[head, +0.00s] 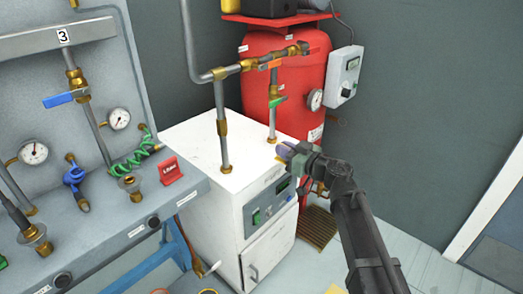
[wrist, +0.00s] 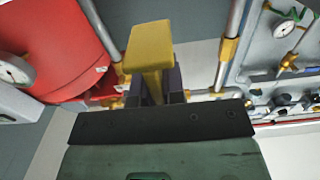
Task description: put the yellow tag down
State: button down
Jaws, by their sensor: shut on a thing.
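My gripper (head: 288,151) is at the front right of the white cabinet's top in the head view. In the wrist view my gripper (wrist: 156,88) is shut on the yellow tag (wrist: 150,46). The tag is a flat yellow piece that sticks out beyond the two dark fingers. In the head view the tag is mostly hidden or too small to make out at the fingertips. I cannot tell whether it touches the cabinet top.
The white cabinet (head: 190,130) has a mostly bare top with upright pipes (head: 222,125). A red tank (head: 262,75) stands behind it. A grey bench (head: 110,235) at left carries gauges, valves and a red sign (head: 170,170). Open floor (head: 440,275) lies at the right.

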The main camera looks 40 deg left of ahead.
send_over(262, 159)
jog(key=d, duration=0.2)
jog(key=shift+s, duration=0.1)
jog(key=a, duration=0.2)
jog(key=shift+a, duration=0.35)
jog(key=f+b, duration=0.4)
jog(key=shift+d, duration=0.25)
jog(key=shift+r, duration=0.25)
jog(key=shift+f, duration=0.15)
jog(key=c, duration=1.2)
grip_release()
